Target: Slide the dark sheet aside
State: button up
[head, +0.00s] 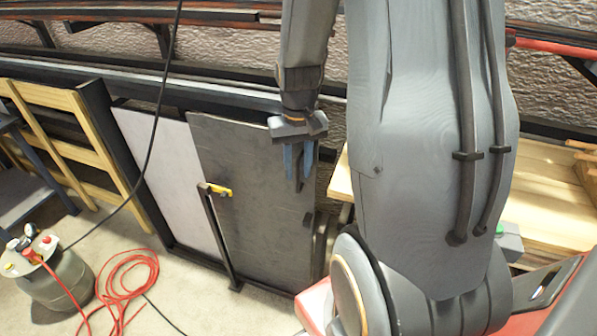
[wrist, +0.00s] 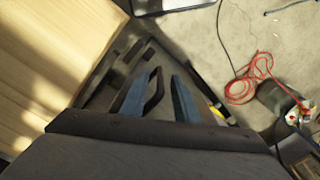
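The dark sheet (head: 245,190) stands upright, leaning in a low rack by the wall, partly in front of a pale sheet (head: 165,165) to its left. My gripper (head: 300,178) points down at the dark sheet's upper right part and hides some of it. Its bluish fingers are spread apart; in the wrist view the gap between the fingertips (wrist: 167,80) shows no clearly held thing. I cannot tell whether the fingers touch the sheet. A yellow piece (head: 218,190) on a dark upright post (head: 217,235) stands in front of the sheet's left part.
Wooden boards (head: 550,195) lie at the right, behind my arm. A red hose (head: 125,285) and a grey canister (head: 55,280) are on the floor at lower left. A black cable (head: 150,150) hangs across the left side. Pale floor is open before the rack.

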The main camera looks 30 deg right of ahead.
jog(key=shift+f, duration=1.05)
jog(key=shift+c, duration=0.4)
grip_shut()
